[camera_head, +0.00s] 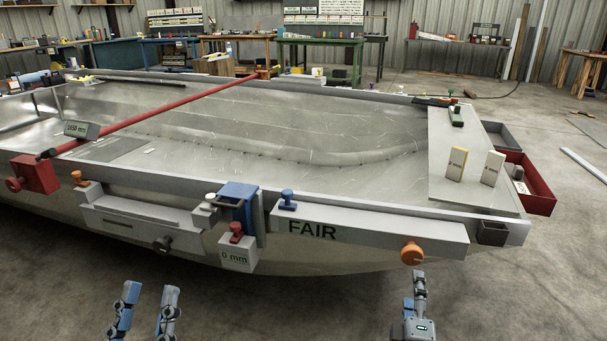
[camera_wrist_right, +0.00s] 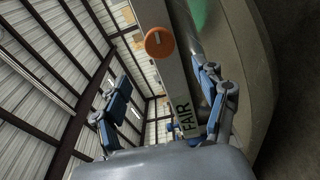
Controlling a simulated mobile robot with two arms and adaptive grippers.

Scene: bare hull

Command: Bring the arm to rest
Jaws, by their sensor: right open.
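My left gripper (camera_head: 147,295) is at the lower left of the head view, in front of the hull's near side. Its two blue-grey fingers stand apart with nothing between them. My right gripper (camera_head: 415,285) is at the lower right, just below the orange knob (camera_head: 412,254) of the grey bar marked FAIR (camera_head: 375,232). In the right wrist view its fingers (camera_wrist_right: 165,85) are spread apart and empty. That view also shows the orange knob (camera_wrist_right: 159,42) and the FAIR bar (camera_wrist_right: 178,85) beyond the fingers. The rest of both arms is mostly out of view.
The open metal hull (camera_head: 300,130) fills the middle. A red rod (camera_head: 160,112) crosses it. A block marked 0 mm (camera_head: 238,255) hangs on the near side. A red tray (camera_head: 535,188) sticks out at right. The floor (camera_head: 540,290) at lower right looks clear.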

